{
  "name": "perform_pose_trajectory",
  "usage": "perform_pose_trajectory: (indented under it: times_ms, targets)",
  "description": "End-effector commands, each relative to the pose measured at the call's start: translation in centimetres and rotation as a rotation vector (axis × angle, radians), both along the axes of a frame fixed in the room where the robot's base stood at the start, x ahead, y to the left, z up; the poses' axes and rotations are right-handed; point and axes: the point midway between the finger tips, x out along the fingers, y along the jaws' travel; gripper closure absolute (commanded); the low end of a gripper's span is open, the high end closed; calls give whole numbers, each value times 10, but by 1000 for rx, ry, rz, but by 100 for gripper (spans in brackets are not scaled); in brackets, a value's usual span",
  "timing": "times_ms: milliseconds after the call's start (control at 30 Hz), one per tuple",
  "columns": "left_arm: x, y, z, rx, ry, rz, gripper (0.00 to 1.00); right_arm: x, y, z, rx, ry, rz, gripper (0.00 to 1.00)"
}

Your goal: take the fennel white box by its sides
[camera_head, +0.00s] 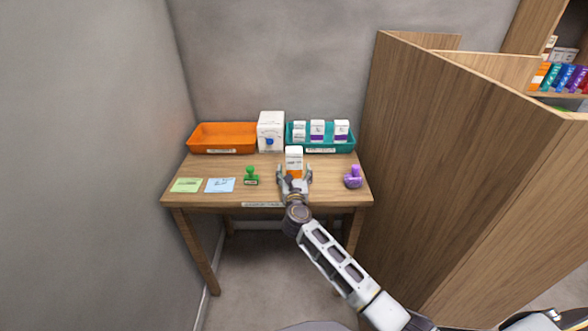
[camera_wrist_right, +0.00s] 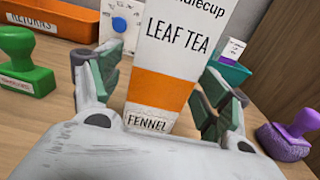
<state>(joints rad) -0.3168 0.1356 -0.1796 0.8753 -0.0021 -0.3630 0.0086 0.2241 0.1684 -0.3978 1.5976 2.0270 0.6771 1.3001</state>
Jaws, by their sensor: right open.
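The fennel box (camera_head: 294,157) is white with an orange band and stands upright on the wooden table. In the right wrist view the box (camera_wrist_right: 178,50) reads "LEAF TEA" and "FENNEL". My right gripper (camera_head: 294,174) is open, with one finger on each side of the box. In the right wrist view its fingers (camera_wrist_right: 160,98) flank the box's lower part; a gap shows on the left, and I cannot tell whether the right finger touches. The box's lower end is partly hidden by the gripper in the head view. My left gripper is out of view.
A green stamp (camera_head: 251,176) stands left of the gripper and a purple stamp (camera_head: 353,177) right. Behind are an orange tray (camera_head: 222,149), a white box (camera_head: 271,131) with a blue dot, and a teal tray (camera_head: 350,149) holding boxes. A wooden partition (camera_head: 450,170) rises at right.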

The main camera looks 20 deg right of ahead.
Motion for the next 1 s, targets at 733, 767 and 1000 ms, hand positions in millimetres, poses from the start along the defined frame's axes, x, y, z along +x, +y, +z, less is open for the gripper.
perform_pose_trajectory:
  times_ms: [733,767,1000]
  targets:
    - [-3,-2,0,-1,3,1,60,14,-4,0,0,-1,-1,23]
    - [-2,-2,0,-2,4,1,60,14,-4,0,0,-1,-1,26]
    - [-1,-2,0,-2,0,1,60,13,-4,0,0,-1,-1,57]
